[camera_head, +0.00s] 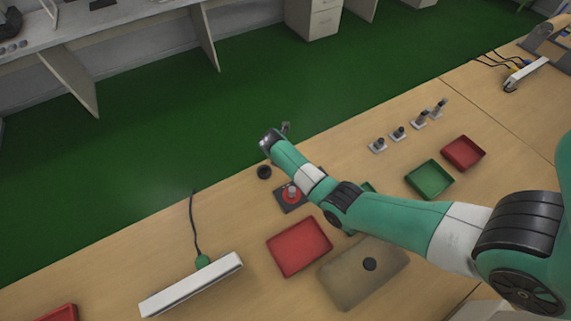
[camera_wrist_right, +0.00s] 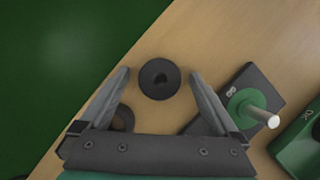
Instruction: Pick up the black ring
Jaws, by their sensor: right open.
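A black ring (camera_wrist_right: 160,78) with a small dark centre lies on the wooden table in the right wrist view, between and beyond my fingertips. A second dark ring (camera_wrist_right: 122,118) is partly hidden behind my left-hand finger. In the head view a black round piece (camera_head: 264,172) lies near the table's far edge, just below my right gripper (camera_head: 275,136). My right gripper's fingers also show in the wrist view (camera_wrist_right: 160,73); they are spread apart with nothing held. I cannot tell whether they are at the ring's height. My left gripper is out of view.
A black base with a green disc (camera_wrist_right: 245,102) and pale peg stands right of the ring. A black base with a red disc (camera_head: 291,196) is near my arm. The table's edge is close.

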